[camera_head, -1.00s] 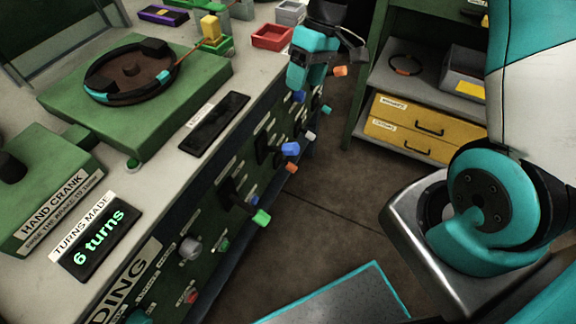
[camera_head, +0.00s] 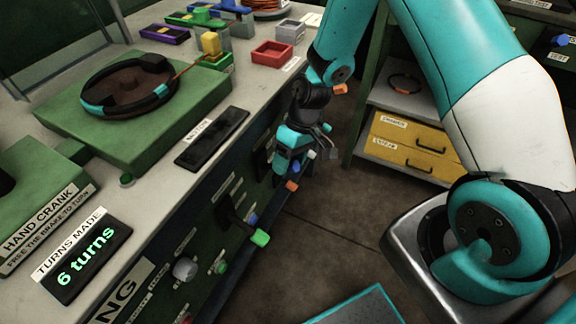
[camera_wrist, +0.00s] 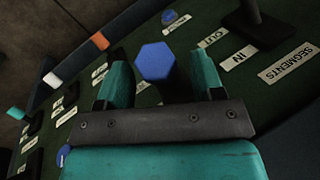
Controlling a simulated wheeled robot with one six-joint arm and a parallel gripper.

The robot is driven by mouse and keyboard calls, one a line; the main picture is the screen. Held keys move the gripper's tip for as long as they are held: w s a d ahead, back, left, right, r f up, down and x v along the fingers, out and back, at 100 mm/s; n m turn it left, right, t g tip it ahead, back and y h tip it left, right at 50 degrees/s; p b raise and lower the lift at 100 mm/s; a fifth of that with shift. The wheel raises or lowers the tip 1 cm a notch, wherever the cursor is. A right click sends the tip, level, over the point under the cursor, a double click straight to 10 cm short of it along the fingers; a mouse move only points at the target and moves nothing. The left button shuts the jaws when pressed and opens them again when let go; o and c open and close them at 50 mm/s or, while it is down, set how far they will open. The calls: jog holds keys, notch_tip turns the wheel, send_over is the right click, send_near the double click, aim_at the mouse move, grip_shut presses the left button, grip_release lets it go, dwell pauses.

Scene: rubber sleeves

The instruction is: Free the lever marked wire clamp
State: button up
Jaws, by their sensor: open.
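My gripper (camera_head: 291,157) is beside the front panel of the bench, over its row of levers. In the wrist view my gripper (camera_wrist: 161,72) is open, with one teal finger on each side of a blue hexagonal knob (camera_wrist: 155,60). I cannot tell whether the fingers touch it. In the head view my gripper hides this part of the panel. A lever with a green end (camera_head: 260,237) sticks out nearer to me. No label that I can read says wire clamp, so I cannot tell which lever bears that mark.
Orange (camera_wrist: 100,41) and white (camera_wrist: 51,80) lever ends stand left of my gripper in the wrist view. Plates reading OUT, IN and SEGMENTS (camera_wrist: 289,62) are at right. A display (camera_head: 85,263) reads 6 turns. Open floor (camera_head: 330,235) lies right of the bench.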

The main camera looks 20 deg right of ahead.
jog(key=shift+x, duration=0.8)
grip_shut()
